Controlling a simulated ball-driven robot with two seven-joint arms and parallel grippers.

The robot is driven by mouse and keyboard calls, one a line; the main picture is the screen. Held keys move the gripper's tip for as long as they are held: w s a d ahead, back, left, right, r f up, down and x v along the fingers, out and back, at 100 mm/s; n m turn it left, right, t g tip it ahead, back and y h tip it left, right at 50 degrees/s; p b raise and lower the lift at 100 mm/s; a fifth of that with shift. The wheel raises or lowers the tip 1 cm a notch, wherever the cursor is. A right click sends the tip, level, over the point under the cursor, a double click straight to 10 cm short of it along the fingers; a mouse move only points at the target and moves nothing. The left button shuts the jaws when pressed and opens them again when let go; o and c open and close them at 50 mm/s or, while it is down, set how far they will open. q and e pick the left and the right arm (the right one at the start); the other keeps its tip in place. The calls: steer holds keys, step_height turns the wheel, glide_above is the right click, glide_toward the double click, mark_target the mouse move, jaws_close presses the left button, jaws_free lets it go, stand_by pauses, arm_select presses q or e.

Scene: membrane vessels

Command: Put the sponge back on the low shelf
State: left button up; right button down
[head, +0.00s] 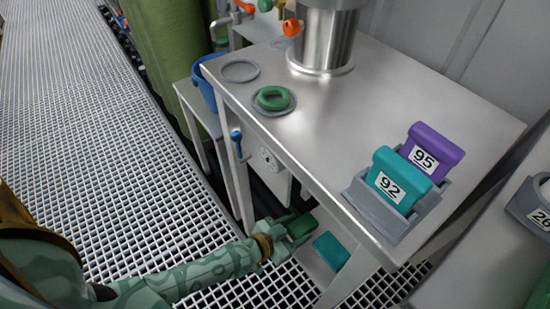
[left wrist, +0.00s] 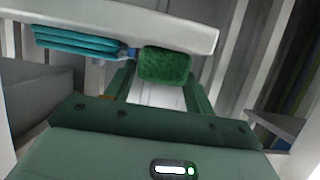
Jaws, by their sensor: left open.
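The green sponge (left wrist: 165,65) lies between the open fingertips of my left gripper (left wrist: 160,88) in the left wrist view, at the edge of the pale low shelf (left wrist: 190,30). I cannot tell whether its underside rests fully on the shelf. In the head view my left gripper (head: 289,229) reaches under the steel table, with the green sponge (head: 303,226) at its tips. The low shelf (head: 312,264) is partly hidden by the table. My right gripper is not in view.
A folded teal cloth (left wrist: 75,42) lies beside the sponge on the shelf. The steel table (head: 400,90) stands overhead, carrying a rack (head: 385,218) with blocks 92 and 95, a green ring (head: 274,98) and a steel column. A table leg (head: 350,278) stands right of the shelf.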

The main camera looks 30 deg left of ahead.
arm_select(q)
steer(key=p+v, duration=0.2)
steer(key=v, duration=0.7)
steer(key=shift+p, duration=0.3)
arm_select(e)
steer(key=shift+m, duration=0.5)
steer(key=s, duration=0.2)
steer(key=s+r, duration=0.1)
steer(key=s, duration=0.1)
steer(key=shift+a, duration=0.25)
arm_select(q)
steer(key=shift+s+r, duration=0.1)
